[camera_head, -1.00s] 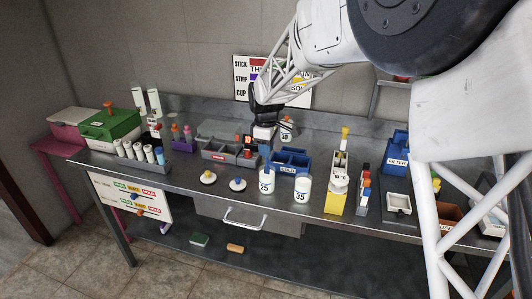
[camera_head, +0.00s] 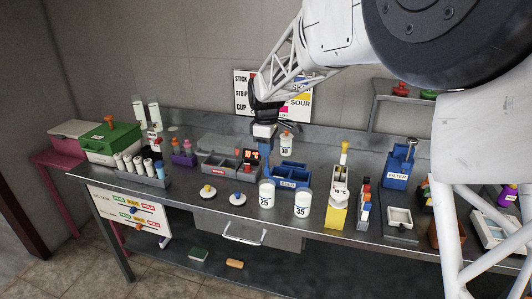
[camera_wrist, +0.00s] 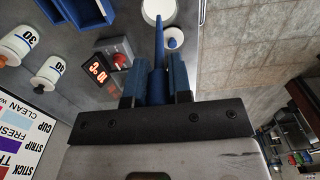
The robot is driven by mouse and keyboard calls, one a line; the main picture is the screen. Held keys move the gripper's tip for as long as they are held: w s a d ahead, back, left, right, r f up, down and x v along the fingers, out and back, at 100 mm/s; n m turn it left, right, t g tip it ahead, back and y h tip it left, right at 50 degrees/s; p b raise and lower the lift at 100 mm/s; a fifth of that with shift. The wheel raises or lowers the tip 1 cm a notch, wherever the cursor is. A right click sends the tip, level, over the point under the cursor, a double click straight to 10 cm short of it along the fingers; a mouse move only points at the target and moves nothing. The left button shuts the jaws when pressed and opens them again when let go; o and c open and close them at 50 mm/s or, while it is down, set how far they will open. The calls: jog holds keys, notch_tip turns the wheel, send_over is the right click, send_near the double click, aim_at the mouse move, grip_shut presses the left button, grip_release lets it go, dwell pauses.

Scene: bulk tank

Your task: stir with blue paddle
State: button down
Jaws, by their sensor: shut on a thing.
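My gripper (camera_head: 265,134) is shut on the blue paddle (camera_wrist: 158,62), which stands out between its blue fingers (camera_wrist: 156,85) in the wrist view. In the head view the paddle hangs down above the white cup marked 25 (camera_head: 267,195) near the bench's front. In the wrist view a round white cup opening (camera_wrist: 157,11) lies at the paddle's far end. I cannot tell whether the tip is inside the cup or just above it. The white cup marked 35 (camera_head: 302,205) stands just right of it.
A blue divided bin (camera_head: 292,178) stands close behind the cups, and a grey bin (camera_head: 225,166) lies to the left. A yellow stand (camera_head: 338,212) is to the right. Two small white dishes with knobs (camera_head: 208,192) (camera_head: 238,199) sit left of the cups.

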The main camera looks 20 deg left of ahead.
jog(key=shift+r, duration=0.9)
